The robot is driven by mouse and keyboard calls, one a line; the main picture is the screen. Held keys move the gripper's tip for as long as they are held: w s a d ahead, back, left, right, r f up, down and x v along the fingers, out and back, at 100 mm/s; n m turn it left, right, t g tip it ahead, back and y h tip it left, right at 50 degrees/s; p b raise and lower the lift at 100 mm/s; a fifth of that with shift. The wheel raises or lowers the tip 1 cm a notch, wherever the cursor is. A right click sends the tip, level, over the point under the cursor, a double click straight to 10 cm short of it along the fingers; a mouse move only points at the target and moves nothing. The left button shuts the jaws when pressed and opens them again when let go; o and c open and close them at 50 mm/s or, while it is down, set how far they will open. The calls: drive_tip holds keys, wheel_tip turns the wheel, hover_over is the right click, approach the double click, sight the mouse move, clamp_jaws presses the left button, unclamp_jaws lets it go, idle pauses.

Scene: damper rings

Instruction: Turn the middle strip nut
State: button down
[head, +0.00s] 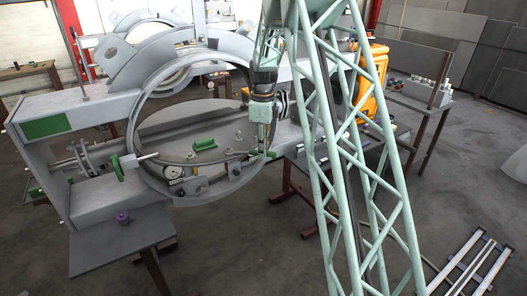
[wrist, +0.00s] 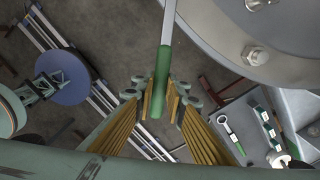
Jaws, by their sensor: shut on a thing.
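My gripper (head: 265,152) is in front of the right lower rim of the large grey ring (head: 138,125). In the wrist view my gripper (wrist: 163,98) is shut on the green handle of a tool (wrist: 162,72). The tool's flat grey shaft runs up past the frame's top edge, so its far end is hidden. A hex nut (wrist: 255,55) sits on a round grey metal face at the upper right of the wrist view, apart from the tool's visible part. I cannot tell whether it is the middle strip nut.
A dial gauge (head: 172,173) and another green-handled piece (head: 132,164) are at the ring's left. A purple knob (head: 122,217) stands on the front left plate. An orange machine (head: 373,80) is behind my arm. A grey tray with small tools (wrist: 243,125) shows in the wrist view.

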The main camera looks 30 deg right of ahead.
drive_tip(key=shift+s+a+m+b, duration=0.45)
drive_tip(key=shift+s+a+m, duration=0.65)
drive_tip(key=shift+a+m, duration=0.2)
drive_tip(key=shift+a, duration=0.1)
drive_tip(key=shift+s+a+m+b, duration=0.15)
drive_tip(key=shift+s+a+m, duration=0.1)
drive_tip(key=shift+a+m, duration=0.25)
drive_tip(key=shift+s+a+m+b, duration=0.15)
drive_tip(key=shift+s+a+m, duration=0.1)
drive_tip(key=shift+a+m, duration=0.2)
drive_tip(key=shift+w+d+n, duration=0.15)
drive_tip(key=shift+n, duration=0.1)
drive_tip(key=shift+w+d+r+n, duration=0.15)
drive_tip(key=shift+w+d+n, duration=0.25)
drive_tip(key=shift+d, duration=0.15)
drive_tip(key=shift+s+d+r+p, duration=0.1)
drive_tip(key=shift+r+p, duration=0.15)
drive_tip(key=shift+r, duration=0.15)
drive_tip(key=shift+s+d+r+p, duration=0.1)
drive_tip(key=shift+r+p, duration=0.15)
drive_tip(key=shift+r, duration=0.1)
idle(0.8)
